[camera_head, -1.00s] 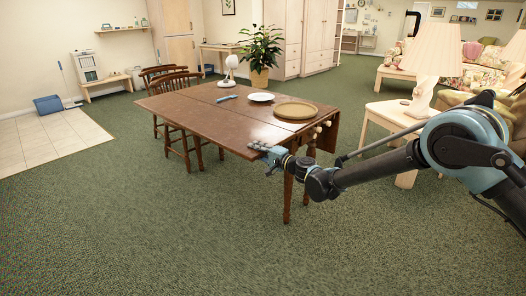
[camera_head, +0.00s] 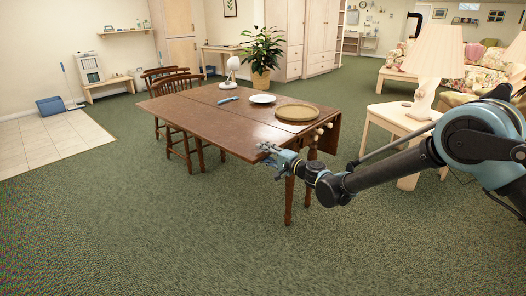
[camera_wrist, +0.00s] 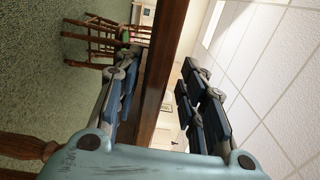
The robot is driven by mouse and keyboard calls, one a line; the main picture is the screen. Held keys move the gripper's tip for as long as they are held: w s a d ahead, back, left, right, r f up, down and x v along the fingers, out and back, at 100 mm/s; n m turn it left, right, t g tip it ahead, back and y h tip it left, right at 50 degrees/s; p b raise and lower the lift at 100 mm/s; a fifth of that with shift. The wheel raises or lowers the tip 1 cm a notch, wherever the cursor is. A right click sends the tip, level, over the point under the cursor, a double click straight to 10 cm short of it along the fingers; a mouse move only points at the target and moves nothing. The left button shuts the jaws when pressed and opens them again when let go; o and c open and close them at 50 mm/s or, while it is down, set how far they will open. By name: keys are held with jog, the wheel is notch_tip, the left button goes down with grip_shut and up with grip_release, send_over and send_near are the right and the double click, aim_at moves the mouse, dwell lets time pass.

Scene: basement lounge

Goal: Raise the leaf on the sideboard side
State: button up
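The brown wooden drop-leaf table (camera_head: 205,118) stands in the middle of the head view. A leaf (camera_head: 331,137) hangs down at its right side, partly behind pale round knobs. The rest of the top lies level. My gripper (camera_head: 268,150) is at the near corner of the top. In the wrist view, my gripper (camera_wrist: 160,70) is open, with a dark finger pad on each side of a brown wooden edge (camera_wrist: 162,60). Gaps show on the right; I cannot tell whether the left finger touches the wood.
On the tabletop are a round tan tray (camera_head: 297,112), a white plate (camera_head: 263,99), a blue item (camera_head: 228,99) and a white fan (camera_head: 233,70). Wooden chairs (camera_head: 180,88) stand on the far left side. A side table (camera_head: 398,117) with a lamp is at right. Front carpet is clear.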

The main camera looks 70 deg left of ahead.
jog(key=v, duration=0.9)
jog(key=shift+w, duration=0.2)
jog(key=shift+a, duration=0.1)
